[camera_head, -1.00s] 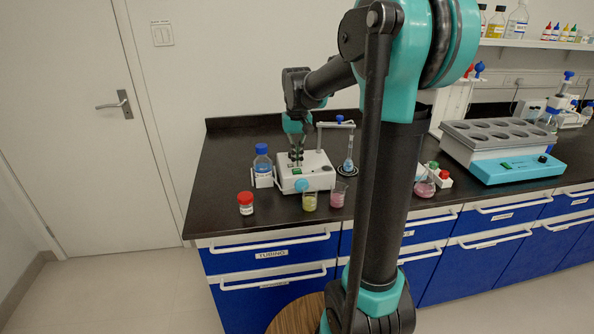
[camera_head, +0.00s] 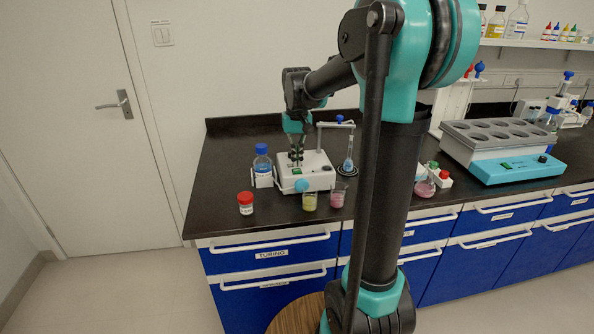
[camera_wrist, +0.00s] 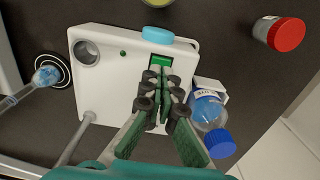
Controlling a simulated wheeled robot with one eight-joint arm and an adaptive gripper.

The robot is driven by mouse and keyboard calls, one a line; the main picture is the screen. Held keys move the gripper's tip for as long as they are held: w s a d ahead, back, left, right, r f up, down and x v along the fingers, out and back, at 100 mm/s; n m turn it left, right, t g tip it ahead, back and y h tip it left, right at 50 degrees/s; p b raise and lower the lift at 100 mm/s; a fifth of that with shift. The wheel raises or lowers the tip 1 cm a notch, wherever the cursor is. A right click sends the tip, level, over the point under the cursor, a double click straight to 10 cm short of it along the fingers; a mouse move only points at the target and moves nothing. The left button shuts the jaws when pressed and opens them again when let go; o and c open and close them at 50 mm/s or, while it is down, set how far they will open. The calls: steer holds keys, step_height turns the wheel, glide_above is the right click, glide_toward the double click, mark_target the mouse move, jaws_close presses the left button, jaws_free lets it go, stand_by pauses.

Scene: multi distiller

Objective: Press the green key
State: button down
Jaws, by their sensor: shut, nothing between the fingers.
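The green key (camera_wrist: 161,60) is a small rectangle on top of a white box-shaped device (camera_wrist: 115,105), near its front edge in the wrist view. The key also shows as a small green patch in the head view (camera_head: 297,171). My gripper (camera_head: 296,160) points down over the device, its fingers together and empty. In the wrist view the fingertips (camera_wrist: 163,76) cover the near part of the key. I cannot tell whether they touch it. A blue knob (camera_wrist: 157,35) sits beside the key.
A blue-capped bottle (camera_head: 262,163) stands close to the device's left. A red-capped jar (camera_head: 245,203) and beakers with yellow (camera_head: 310,202) and pink liquid (camera_head: 337,199) stand in front. A flask (camera_head: 348,163) hangs at right. The bench's left end is clear.

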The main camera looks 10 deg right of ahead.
mark_target(297, 170)
steer(key=shift+f, duration=1)
stand_by(0.4)
steer(key=shift+r, duration=3.5)
